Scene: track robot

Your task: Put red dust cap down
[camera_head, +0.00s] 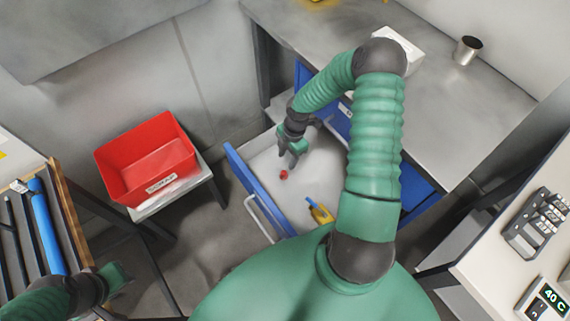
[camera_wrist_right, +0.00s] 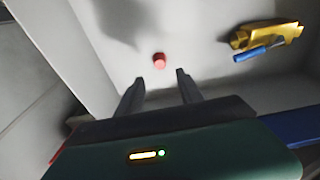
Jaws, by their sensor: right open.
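The red dust cap (camera_head: 283,175) lies on the white floor of an open drawer (camera_head: 262,158) with a blue front. In the right wrist view the cap (camera_wrist_right: 159,61) sits just beyond the fingertips, between their lines and apart from them. My right gripper (camera_head: 291,160) is open and empty above the drawer, close to the cap; its two fingers also show in the right wrist view (camera_wrist_right: 158,80). My left gripper (camera_head: 118,278) is at the lower left, far from the drawer; its fingers are too unclear to judge.
A yellow object (camera_head: 320,213) with a blue-handled tool lies in the drawer. A red bin (camera_head: 150,160) stands on a small table at the left. A metal worktop (camera_head: 440,120) with a steel cup (camera_head: 467,50) is above the drawer unit. A white bench (camera_head: 500,250) is at the right.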

